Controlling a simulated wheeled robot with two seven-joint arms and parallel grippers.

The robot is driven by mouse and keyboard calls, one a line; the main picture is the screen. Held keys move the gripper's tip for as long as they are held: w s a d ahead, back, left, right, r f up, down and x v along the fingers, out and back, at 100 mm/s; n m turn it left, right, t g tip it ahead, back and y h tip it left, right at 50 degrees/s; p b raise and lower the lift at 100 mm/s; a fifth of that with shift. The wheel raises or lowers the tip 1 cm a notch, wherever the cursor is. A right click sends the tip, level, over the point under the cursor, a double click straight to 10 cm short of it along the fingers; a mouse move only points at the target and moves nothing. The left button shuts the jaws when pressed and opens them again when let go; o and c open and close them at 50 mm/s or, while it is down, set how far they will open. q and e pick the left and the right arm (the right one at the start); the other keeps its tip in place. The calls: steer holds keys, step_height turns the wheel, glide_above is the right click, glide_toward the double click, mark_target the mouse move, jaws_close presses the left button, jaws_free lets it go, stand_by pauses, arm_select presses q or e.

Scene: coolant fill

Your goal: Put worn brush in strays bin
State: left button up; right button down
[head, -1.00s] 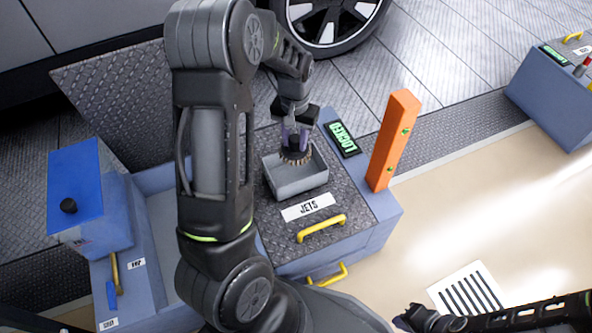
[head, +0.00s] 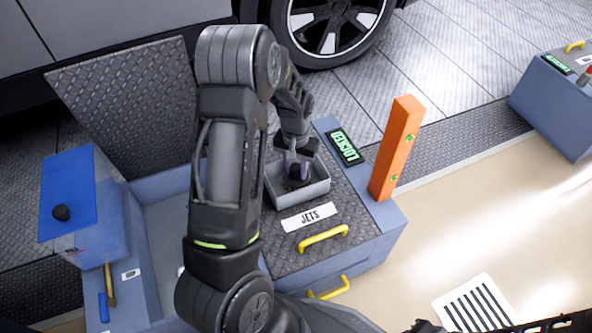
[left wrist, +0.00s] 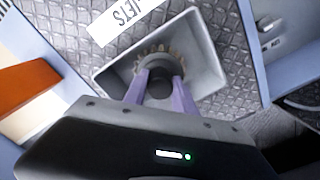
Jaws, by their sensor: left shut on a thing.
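The worn brush (left wrist: 160,82) is a round dark thing with tan bristles around it. My left gripper (head: 299,172) is shut on it, with the purple fingers on either side of its dark middle. The gripper reaches down into a small open grey bin (head: 312,192) on the cabinet top, behind the JETS label. In the left wrist view the bin's rim (left wrist: 213,75) surrounds the brush. I cannot tell whether the brush touches the bin floor. My right gripper is not clearly in view; only part of my right arm shows at the bottom right.
An orange post (head: 397,148) stands right of the bin. A green LOCKED display (head: 344,147) lies behind it, and a yellow handle (head: 323,238) in front. A car wheel (head: 331,25) is at the back.

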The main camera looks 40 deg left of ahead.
arm_select(q)
steer(key=o, duration=1)
steer(key=shift+f, duration=0.1)
steer(key=shift+o, duration=0.2)
step_height(320, 180, up, 11)
steer(key=p, duration=0.4)
steer(key=shift+r, duration=0.65)
